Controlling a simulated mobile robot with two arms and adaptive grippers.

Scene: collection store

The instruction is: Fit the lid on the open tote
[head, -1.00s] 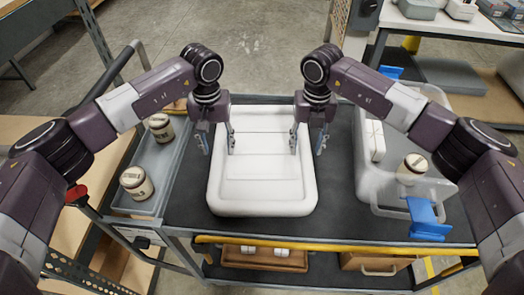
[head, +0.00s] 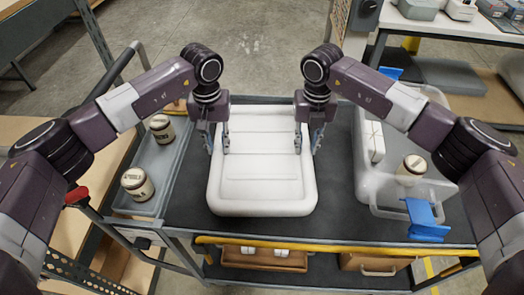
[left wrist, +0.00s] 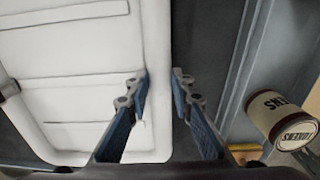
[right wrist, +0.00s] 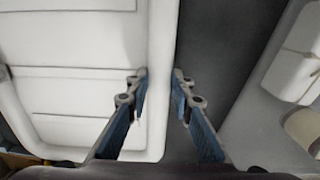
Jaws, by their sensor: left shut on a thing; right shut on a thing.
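The white lid (head: 261,185) lies flat on the dark cart top in the middle of the head view. My left gripper (head: 219,142) is shut on its left rim, and the left wrist view shows the rim (left wrist: 157,40) between the fingers. My right gripper (head: 309,142) is shut on its right rim, also seen in the right wrist view (right wrist: 162,40). The open tote (head: 390,208), clear plastic, stands to the right of the lid, with a white box (head: 375,141) and a jar (head: 411,169) inside. A blue latch (head: 426,222) sticks out at its near side.
A grey tray (head: 152,204) with two labelled jars (head: 136,184) is at the cart's left. A yellow bar (head: 300,243) runs along the cart's front edge. A table with boxes (head: 450,20) stands at the back right.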

